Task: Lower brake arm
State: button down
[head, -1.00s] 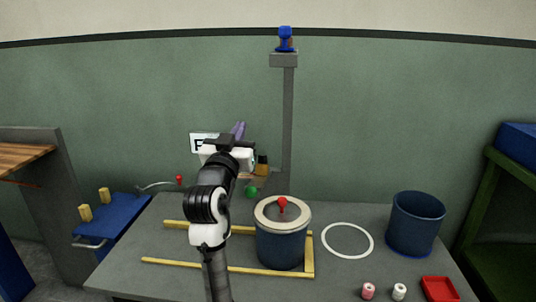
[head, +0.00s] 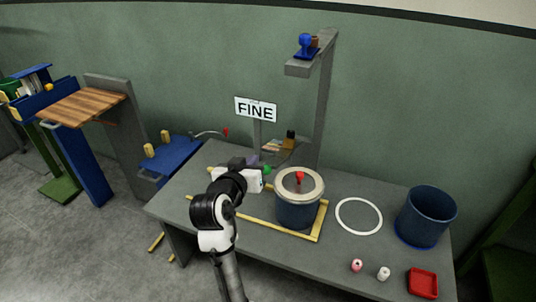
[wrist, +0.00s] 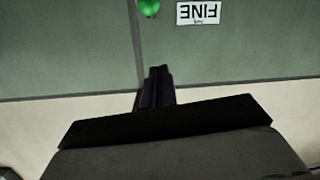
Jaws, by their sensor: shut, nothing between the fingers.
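A thin curved metal arm with a red knob (head: 226,132) extends over the back left of the grey bench, next to a blue shelf; it looks like the brake arm, though I cannot be certain. It is raised above the surface. My gripper (head: 254,160) is right of it and nearer, above the bench and left of the lidded blue drum (head: 297,212). In the wrist view, my gripper's dark fingers (wrist: 157,88) are together and empty. The metal arm does not show in the wrist view. A green ball (head: 267,170) is close by my gripper; it also shows in the wrist view (wrist: 149,8).
A FINE sign (head: 256,109) and a grey post (head: 320,110) stand behind. A yellow frame (head: 316,228) surrounds the drum's base. A white ring (head: 358,231), an open blue bin (head: 426,217) and a red tray (head: 423,283) are on the right. The blue shelf (head: 173,158) is left.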

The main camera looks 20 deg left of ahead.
jog(key=w+f+p, duration=0.1)
jog(key=w, duration=0.1)
jog(key=w+f+p, duration=0.1)
jog(key=w+f, duration=0.1)
jog(key=w, duration=0.1)
jog(key=w+f+p, duration=0.1)
jog(key=w, duration=0.2)
jog(key=shift+f+p, duration=0.3)
jog(key=shift+s+d+f, duration=0.15)
jog(key=shift+s+f, duration=0.15)
jog(key=shift+f, duration=0.2)
jog(key=shift+f, duration=0.1)
